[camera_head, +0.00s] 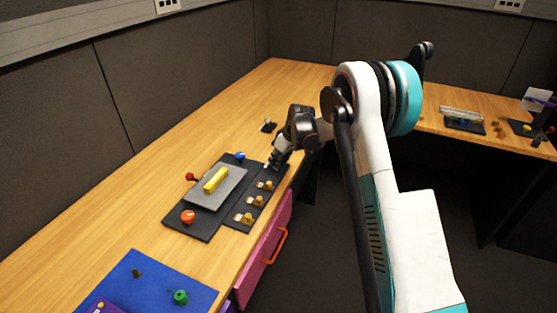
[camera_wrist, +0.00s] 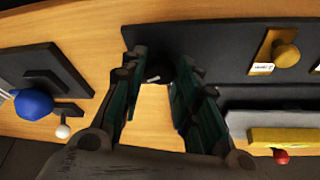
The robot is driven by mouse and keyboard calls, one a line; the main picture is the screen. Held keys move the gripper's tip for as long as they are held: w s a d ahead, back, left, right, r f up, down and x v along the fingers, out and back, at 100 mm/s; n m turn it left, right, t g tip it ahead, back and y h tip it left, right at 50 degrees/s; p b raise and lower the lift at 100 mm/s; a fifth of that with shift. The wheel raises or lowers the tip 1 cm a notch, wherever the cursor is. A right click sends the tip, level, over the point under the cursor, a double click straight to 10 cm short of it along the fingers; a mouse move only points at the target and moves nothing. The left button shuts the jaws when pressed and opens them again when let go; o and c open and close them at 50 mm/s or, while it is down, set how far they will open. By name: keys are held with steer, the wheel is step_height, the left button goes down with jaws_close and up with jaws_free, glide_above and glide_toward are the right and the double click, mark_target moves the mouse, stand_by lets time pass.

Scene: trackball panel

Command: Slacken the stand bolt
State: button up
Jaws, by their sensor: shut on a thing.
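My gripper (camera_head: 273,164) reaches down to the far end of the dark panel strip (camera_head: 243,218), beside its row of brass knobs. In the wrist view my gripper (camera_wrist: 159,70) has its fingertips closed around a small dark piece, which I take to be the stand bolt (camera_wrist: 153,76). Only a bit of it shows between the fingers, against the dark strip (camera_wrist: 225,60). In the head view the bolt is hidden by my gripper.
Brass knobs (camera_head: 257,201) line the strip. Beside it, a grey plate (camera_head: 205,198) bears a yellow bar (camera_head: 216,180); red (camera_head: 191,177), orange (camera_head: 187,216) and blue (camera_head: 239,157) knobs are nearby. A small dark stand (camera_head: 268,127) lies beyond. A blue mat (camera_head: 150,280) is nearer.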

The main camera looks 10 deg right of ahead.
steer(key=shift+w+d+n+g+y, duration=0.1)
steer(key=shift+n+g+y, duration=0.2)
steer(key=shift+n, duration=0.8)
steer(key=shift+w+n+g+y, duration=0.15)
steer(key=shift+n+g, duration=0.25)
steer(key=shift+n, duration=0.7)
steer(key=shift+s, duration=0.1)
steer(key=o, duration=1.1)
steer(key=shift+c, duration=0.2)
steer(key=shift+r, duration=0.1)
steer(key=v, duration=1.1)
steer(key=shift+d+r, duration=0.3)
steer(key=shift+s, duration=0.1)
